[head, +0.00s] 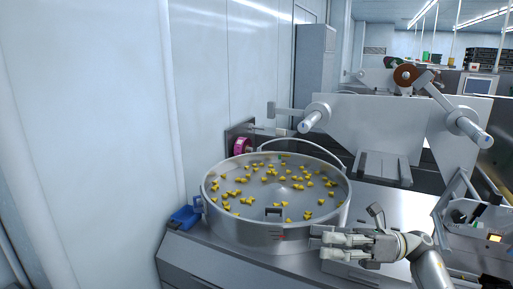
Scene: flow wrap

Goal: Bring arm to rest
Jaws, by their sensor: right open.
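My right gripper (318,242) comes in from the lower right and points left. It is open, and no object shows between its fingers. Its fingertips are close to the lower right outer wall of a round metal pan (240,232); I cannot tell whether they touch it. My right arm (428,262) reaches to it from the bottom right. My left gripper and left arm are not in this view.
The pan holds several small yellow pieces (271,172) and stands on a grey metal counter (200,245). A blue bin (185,216) sits left of it. A machine with rollers (390,125) stands behind. A plain wall (90,120) closes the left side.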

